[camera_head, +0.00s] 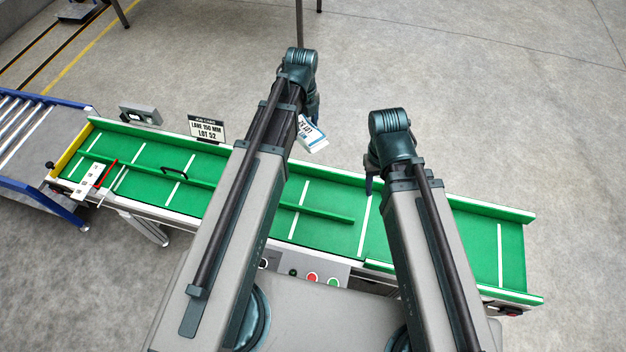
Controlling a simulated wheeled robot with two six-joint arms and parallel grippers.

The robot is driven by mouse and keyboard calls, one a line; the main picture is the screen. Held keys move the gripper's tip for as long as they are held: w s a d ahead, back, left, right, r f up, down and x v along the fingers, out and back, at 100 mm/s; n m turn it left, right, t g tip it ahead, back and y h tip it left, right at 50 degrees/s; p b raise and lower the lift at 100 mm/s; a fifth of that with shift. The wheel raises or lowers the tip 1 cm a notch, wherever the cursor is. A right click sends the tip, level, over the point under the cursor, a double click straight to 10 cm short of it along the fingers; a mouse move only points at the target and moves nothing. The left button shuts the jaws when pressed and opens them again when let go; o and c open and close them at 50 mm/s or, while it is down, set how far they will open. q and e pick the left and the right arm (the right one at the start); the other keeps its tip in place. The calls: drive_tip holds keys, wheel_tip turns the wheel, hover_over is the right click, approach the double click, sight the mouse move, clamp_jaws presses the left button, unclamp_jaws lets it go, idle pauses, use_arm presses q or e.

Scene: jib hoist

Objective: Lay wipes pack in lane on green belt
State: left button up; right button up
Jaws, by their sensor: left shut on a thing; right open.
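A green guide rail (330,216) runs along the belt, and white cross lines divide the belt. A sign (207,129) reads "LANE 150 MM LOT 52".
A red bar (106,173) and a white label plate (91,180) are at the belt's left end. A black handle (175,172) stands on the rail. A button panel (310,272) is at the near side. A roller conveyor (20,125) stands at left.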

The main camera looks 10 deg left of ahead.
use_arm(q)
wheel_tip(320, 180, down, 27)
drive_tip(key=n+b, duration=0.7)
drive_tip(key=b, duration=1.8)
drive_tip(key=shift+s, duration=0.2)
use_arm(e)
hover_over(361, 240)
wheel_tip(361, 240, down, 27)
drive_tip(key=shift+a, duration=0.35)
use_arm(q)
drive_tip(key=shift+f, duration=0.2)
use_arm(e)
drive_tip(key=shift+s+f, duration=0.1)
drive_tip(key=shift+f, duration=0.1)
use_arm(q)
drive_tip(key=shift+f+b, duration=3.3)
drive_tip(key=shift+b, duration=0.2)
use_arm(e)
drive_tip(key=shift+d+f, duration=0.1)
drive_tip(key=shift+f, duration=3.15)
use_arm(q)
drive_tip(key=shift+f+b, duration=0.3)
use_arm(e)
drive_tip(key=shift+f, duration=0.3)
use_arm(q)
drive_tip(key=o, duration=1.3)
drive_tip(key=shift+r, duration=0.2)
use_arm(e)
drive_tip(key=shift+r, duration=0.2)
